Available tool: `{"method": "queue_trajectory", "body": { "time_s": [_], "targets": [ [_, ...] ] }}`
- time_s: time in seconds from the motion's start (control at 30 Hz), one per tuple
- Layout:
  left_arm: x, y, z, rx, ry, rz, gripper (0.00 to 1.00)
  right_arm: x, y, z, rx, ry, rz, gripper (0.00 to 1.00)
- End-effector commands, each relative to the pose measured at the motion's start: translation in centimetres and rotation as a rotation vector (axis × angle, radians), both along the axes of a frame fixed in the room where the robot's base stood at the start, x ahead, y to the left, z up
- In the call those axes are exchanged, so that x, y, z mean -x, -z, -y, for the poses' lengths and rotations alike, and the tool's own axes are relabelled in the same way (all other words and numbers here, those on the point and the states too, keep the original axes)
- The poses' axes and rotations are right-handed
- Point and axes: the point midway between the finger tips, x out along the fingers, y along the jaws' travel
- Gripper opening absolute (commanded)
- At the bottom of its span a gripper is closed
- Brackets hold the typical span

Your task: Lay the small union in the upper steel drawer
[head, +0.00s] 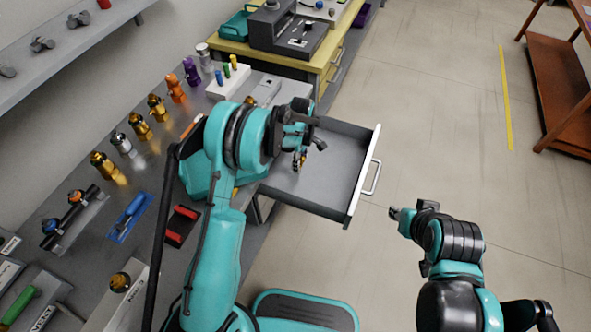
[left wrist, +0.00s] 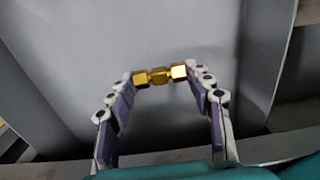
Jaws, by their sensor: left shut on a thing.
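The small union (left wrist: 160,76) is a short brass-coloured fitting with faceted ends. In the left wrist view it spans between the two fingertips of my left gripper (left wrist: 161,80), which is shut on it. In the head view my left gripper (head: 301,140) is over the left part of the open upper steel drawer (head: 325,182). The union (head: 299,159) is only a small gold patch there, partly hidden by the fingers. The grey drawer floor shows behind the union in the wrist view. My right gripper (head: 398,214) is right of the drawer, apart from it; its jaws are unclear.
The drawer's front with its handle (head: 372,178) sticks out over the floor. The steel bench (head: 150,205) holds several brass, orange and purple fittings, a blue tray (head: 130,217) and a white block (head: 229,82). The drawer's visible floor is clear.

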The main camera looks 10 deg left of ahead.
Motion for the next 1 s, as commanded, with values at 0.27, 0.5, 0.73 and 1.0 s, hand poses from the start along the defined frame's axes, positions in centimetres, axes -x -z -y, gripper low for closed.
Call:
{"method": "queue_trajectory", "body": {
  "time_s": [0.27, 0.5, 0.73, 1.0],
  "targets": [
    [-0.2, 1.7, -2.1, 0.000, 0.002, 0.000, 0.19, 0.0, 1.0, 0.0, 0.000, 0.000, 0.000, 0.33],
    [-0.2, 5.1, -2.0, 0.000, 0.002, 0.000, 0.19, 0.0, 2.8, 0.0, 0.000, 0.000, 0.000, 0.33],
    [-0.2, 5.2, -2.0, 0.000, 0.002, 0.000, 0.19, 0.0, 2.6, 0.0, 0.000, 0.000, 0.000, 0.33],
    [-0.2, 5.5, -2.0, 0.000, 0.002, 0.000, 0.72, 0.0, 2.9, 0.0, 0.000, 0.000, 0.000, 0.33]
  ]
}}
